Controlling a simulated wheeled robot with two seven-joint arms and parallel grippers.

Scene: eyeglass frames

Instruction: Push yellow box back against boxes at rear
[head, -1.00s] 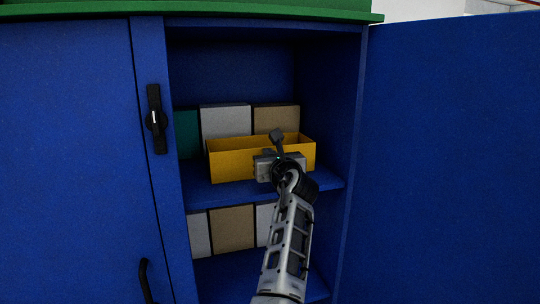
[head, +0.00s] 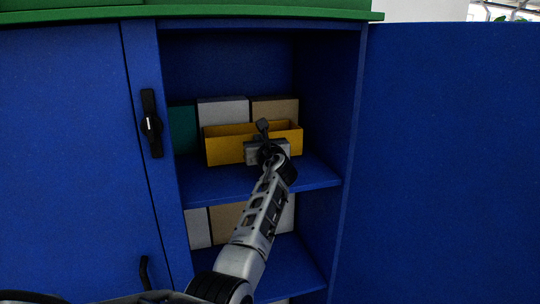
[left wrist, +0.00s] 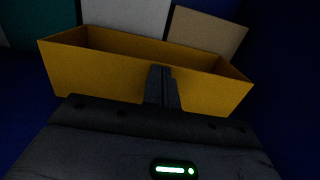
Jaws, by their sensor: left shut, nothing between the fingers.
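The open-topped yellow box (head: 226,148) stands on the upper shelf of the blue cabinet. It also shows in the left wrist view (left wrist: 90,75). Behind it stand a teal box (head: 183,128), a white box (head: 222,111) and a tan box (head: 275,110). The yellow box looks close to them, but I cannot tell whether it touches them. My left gripper (head: 263,127) is at the front of the yellow box, right of its middle. In the left wrist view its shut fingers (left wrist: 162,84) overlap the front wall, with nothing between them. My right gripper is out of view.
The blue shelf (head: 220,186) is clear in front of the yellow box. Cabinet walls bound it on both sides. An open blue door (head: 450,150) stands at the right, a closed door (head: 70,160) at the left. More boxes (head: 226,218) stand on the shelf below.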

